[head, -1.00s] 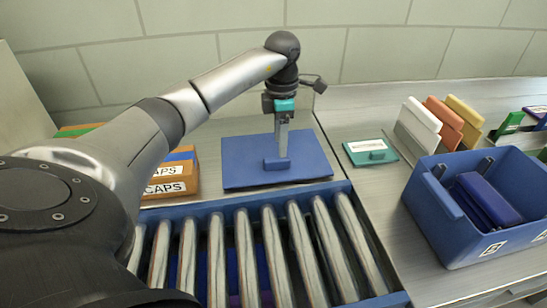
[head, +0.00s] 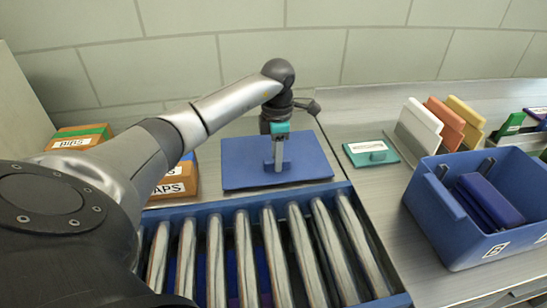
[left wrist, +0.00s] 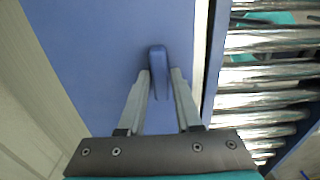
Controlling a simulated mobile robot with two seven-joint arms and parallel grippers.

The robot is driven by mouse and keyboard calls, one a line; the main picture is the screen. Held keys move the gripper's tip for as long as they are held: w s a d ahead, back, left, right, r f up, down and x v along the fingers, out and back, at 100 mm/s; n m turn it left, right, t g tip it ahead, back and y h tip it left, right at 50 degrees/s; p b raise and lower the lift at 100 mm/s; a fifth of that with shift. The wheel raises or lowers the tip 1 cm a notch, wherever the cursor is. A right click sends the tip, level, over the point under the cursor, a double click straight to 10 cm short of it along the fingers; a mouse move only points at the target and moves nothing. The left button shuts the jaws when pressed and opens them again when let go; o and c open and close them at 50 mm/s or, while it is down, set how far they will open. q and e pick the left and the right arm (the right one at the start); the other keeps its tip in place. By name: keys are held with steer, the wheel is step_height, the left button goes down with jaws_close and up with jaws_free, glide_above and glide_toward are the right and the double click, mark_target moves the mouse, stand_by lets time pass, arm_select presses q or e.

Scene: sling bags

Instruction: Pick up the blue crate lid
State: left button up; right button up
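The blue crate lid (head: 242,168) is a flat blue panel with a raised bar handle in its middle. It lies on the counter behind the roller conveyor. My left gripper (head: 279,167) points down at the handle. In the left wrist view its two fingers (left wrist: 160,80) stand apart on either side of the handle (left wrist: 158,55), with little gap; the lid (left wrist: 90,50) fills the area below. The lid appears to rest flat. My right gripper is not in view.
The roller conveyor (head: 215,250) with a blue frame lies in front of the lid. Labelled boxes (head: 178,182) stand to the left. A small teal lid (head: 370,153) lies to the right, near upright coloured panels (head: 444,124). A blue crate (head: 455,235) holds dark blue items.

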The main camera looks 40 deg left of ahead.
arm_select(q)
jaws_close()
steer(key=shift+r, duration=0.15)
stand_by(0.4)
